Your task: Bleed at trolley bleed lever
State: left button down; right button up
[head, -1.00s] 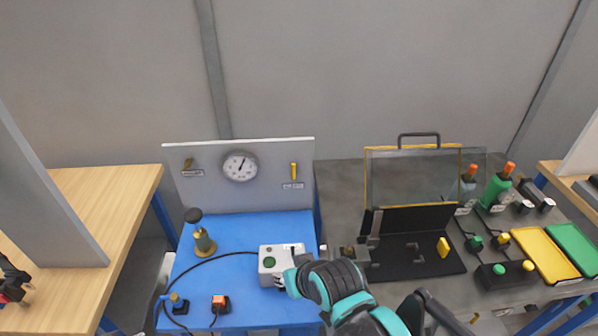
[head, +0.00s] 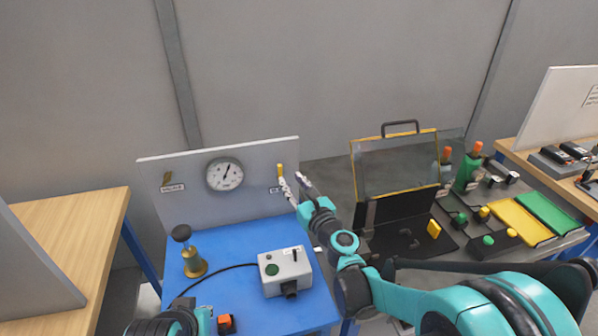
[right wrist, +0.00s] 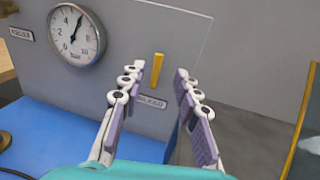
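The yellow bleed lever (head: 280,170) stands upright on the grey panel of the blue trolley (head: 225,236), at the panel's right side. In the right wrist view the lever (right wrist: 157,70) shows between the fingers, above a small label that is partly hidden. My right gripper (head: 294,181) is open just in front of the lever, its fingers (right wrist: 160,85) apart with nothing between them that they touch. The round gauge (head: 225,174) sits to the left of the lever. My left arm shows at the bottom left; its fingers cannot be made out.
On the trolley stand a grey box (head: 285,270) with a green button, a brass valve with a dark knob (head: 190,252) and an orange-topped block (head: 226,323). A dark bench with an open yellow-framed case (head: 396,166) is at right. A wooden table (head: 75,230) is at left.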

aim_at(281, 168)
jog(key=b+x, duration=0.1)
jog(key=x, duration=0.6)
jog(key=shift+a+b, duration=0.1)
jog(key=shift+b, duration=0.2)
grip_shut()
